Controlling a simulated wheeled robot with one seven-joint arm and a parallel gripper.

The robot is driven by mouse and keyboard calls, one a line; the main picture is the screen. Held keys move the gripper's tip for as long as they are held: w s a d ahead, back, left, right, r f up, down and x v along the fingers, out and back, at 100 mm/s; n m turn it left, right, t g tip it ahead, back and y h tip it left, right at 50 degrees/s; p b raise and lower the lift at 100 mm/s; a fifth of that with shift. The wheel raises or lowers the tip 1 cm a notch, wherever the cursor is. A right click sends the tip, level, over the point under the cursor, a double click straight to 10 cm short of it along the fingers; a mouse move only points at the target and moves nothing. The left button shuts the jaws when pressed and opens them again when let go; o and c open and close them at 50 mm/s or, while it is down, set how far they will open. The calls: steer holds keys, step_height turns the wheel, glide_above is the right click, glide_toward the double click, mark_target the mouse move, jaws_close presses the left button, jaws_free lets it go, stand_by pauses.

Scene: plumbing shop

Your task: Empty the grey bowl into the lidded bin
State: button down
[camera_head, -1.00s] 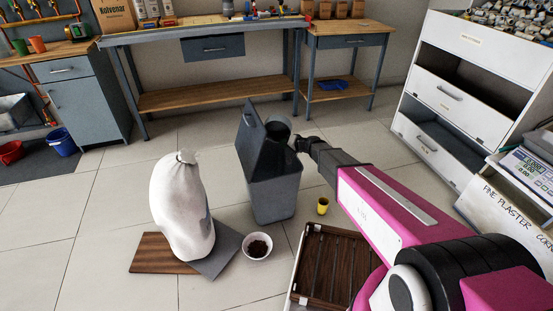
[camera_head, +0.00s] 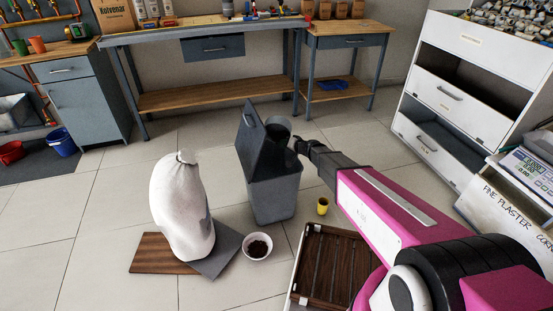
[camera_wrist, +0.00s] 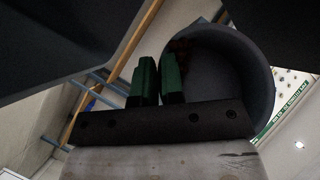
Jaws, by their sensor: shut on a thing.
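The grey bowl (camera_head: 279,123) is held on its side, strongly tilted, over the open top of the grey bin (camera_head: 274,197). The bin's lid (camera_head: 256,140) is raised and stands on the left of the bowl. My gripper (camera_head: 299,144) comes in from the right and is shut on the bowl's rim. In the wrist view, the green-padded fingers (camera_wrist: 157,80) pinch the wall of the bowl (camera_wrist: 245,80). A small dark reddish patch shows inside the bowl near the fingers; I cannot tell what it is. The inside of the bin is hidden.
A white sack (camera_head: 182,210) stands left of the bin on boards. A white bowl of dark brown matter (camera_head: 257,246) and a yellow cup (camera_head: 322,206) stand on the floor near the bin. A slatted brown tray (camera_head: 330,265) lies in front, below my arm.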

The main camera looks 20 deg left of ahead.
steer(key=shift+s+f+n+t+y+b, duration=0.15)
steer(key=shift+n+t+y+b, duration=0.35)
steer(key=shift+n+t+b, duration=0.3)
stand_by(1.4)
steer(key=shift+r+n+t+y+b, duration=0.3)
steer(key=shift+r+n+b, duration=0.05)
steer(key=shift+r+n, duration=0.35)
stand_by(0.6)
steer(key=shift+s+f+n+y+b, duration=0.15)
steer(key=shift+n+y+b, duration=0.35)
steer(key=shift+n+b, duration=0.3)
stand_by(0.6)
steer(key=shift+r+n+t+y+b, duration=0.4)
steer(key=shift+r+n+t+b, duration=0.1)
steer(key=shift+r+n+b, duration=0.25)
stand_by(0.6)
steer(key=shift+f+n+y+b, duration=0.55)
steer(key=shift+f+b, duration=0.25)
steer(key=shift+f, duration=0.9)
steer(key=shift+r+n, duration=0.3)
steer(key=shift+r, duration=0.1)
